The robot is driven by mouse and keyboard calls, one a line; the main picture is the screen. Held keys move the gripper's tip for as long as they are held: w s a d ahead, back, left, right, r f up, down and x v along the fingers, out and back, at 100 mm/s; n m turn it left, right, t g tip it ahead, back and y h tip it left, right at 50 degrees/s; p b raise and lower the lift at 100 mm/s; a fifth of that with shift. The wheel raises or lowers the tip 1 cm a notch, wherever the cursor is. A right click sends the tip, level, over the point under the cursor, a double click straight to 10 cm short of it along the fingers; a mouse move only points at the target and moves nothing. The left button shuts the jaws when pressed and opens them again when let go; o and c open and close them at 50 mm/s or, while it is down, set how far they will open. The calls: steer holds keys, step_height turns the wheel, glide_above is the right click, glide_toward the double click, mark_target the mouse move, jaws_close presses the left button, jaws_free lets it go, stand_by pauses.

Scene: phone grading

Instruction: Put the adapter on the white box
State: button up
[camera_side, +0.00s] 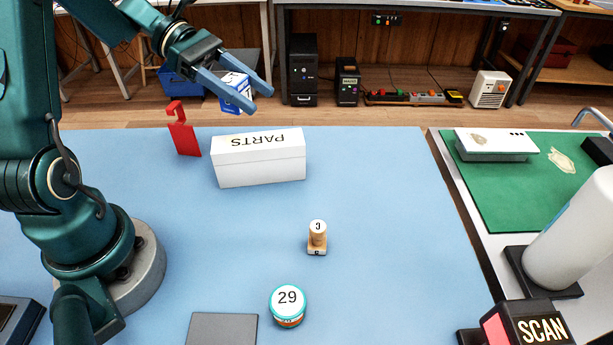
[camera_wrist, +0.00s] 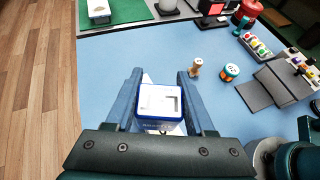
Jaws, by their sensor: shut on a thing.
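The adapter (camera_side: 236,90), a small white and blue block, is between the fingers of my gripper (camera_side: 258,100), which is shut on it high above the table. In the wrist view the adapter (camera_wrist: 160,103) shows its white face with a recess and blue edges, between both fingers of my gripper (camera_wrist: 160,90). The white box (camera_side: 258,160), marked PARTS, stands closed on the blue table, below the gripper in the side view. In the wrist view the adapter and fingers hide most or all of it.
A red stand (camera_side: 184,138) is just left of the white box. A wooden stamp (camera_side: 317,238), a jar marked 29 (camera_side: 288,304) and a grey pad (camera_side: 222,329) lie nearer the front. A green mat (camera_side: 500,190) is at right. The table between is clear.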

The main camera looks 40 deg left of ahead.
mark_target(271, 143)
steer(key=x, duration=0.3)
steer(key=shift+w+d+f, duration=0.1)
steer(key=shift+w+f, duration=0.05)
steer(key=shift+f, duration=2.05)
steer(key=o, duration=1.3)
steer(key=shift+f, duration=0.15)
